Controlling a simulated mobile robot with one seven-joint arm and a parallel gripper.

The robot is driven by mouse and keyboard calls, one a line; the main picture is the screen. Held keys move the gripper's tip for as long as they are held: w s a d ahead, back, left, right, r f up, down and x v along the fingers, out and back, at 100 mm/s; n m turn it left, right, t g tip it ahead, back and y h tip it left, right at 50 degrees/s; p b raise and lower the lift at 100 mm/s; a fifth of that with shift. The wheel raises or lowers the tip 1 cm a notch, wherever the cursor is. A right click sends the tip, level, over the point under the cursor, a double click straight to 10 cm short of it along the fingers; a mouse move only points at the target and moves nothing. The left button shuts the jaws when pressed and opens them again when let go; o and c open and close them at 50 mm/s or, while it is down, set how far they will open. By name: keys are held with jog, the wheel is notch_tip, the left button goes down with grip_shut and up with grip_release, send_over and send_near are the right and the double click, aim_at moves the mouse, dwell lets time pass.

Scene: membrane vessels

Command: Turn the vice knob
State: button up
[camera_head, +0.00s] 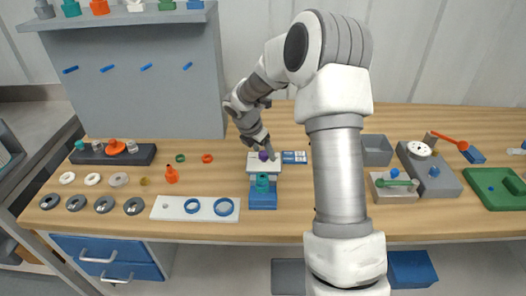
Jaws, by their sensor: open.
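A small vice-like fixture stands on the wooden table at the centre, with a pale top block (258,166) and a blue base block (263,201). A dark purple knob (263,156) sits on the pale block. A teal knob-like piece (262,182) stands at the blue block. I cannot tell for sure which is the vice knob. My gripper (262,147) points down just above the purple knob and partly covers the area behind it. It is open, with its fingers small and hard to make out. I cannot tell whether they touch the knob.
A blue-and-white box (294,157) lies right of the fixture. A white plate (195,208) with blue rings, an orange piece (171,175) and several rings lie left. A grey panel (140,85) rises behind.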

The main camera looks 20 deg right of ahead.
grip_shut()
dwell(0.4)
jog(key=shift+m, duration=0.4)
jog(key=m+g+p, duration=0.2)
jog(key=m, duration=0.2)
jog(key=shift+w+m+p, duration=0.1)
jog(key=shift+m+p, duration=0.2)
jog(key=shift+m, duration=0.1)
jog(key=m+g+p, duration=0.1)
jog(key=m, duration=0.2)
jog(key=m+g+p, duration=0.1)
jog(key=m, duration=0.2)
jog(key=shift+w+g, duration=0.1)
jog(key=shift+g, duration=0.2)
jog(key=m+y, duration=0.1)
jog(key=m, duration=0.2)
jog(key=m+g+y, duration=0.1)
jog(key=m, duration=0.2)
jog(key=shift+d+m+g+p, duration=0.1)
jog(key=shift+m+g+p, duration=0.2)
jog(key=shift+m, duration=0.1)
jog(key=m+y, duration=0.2)
jog(key=m, duration=0.3)
jog(key=shift+m+y, duration=0.3)
jog(key=shift+m, duration=0.1)
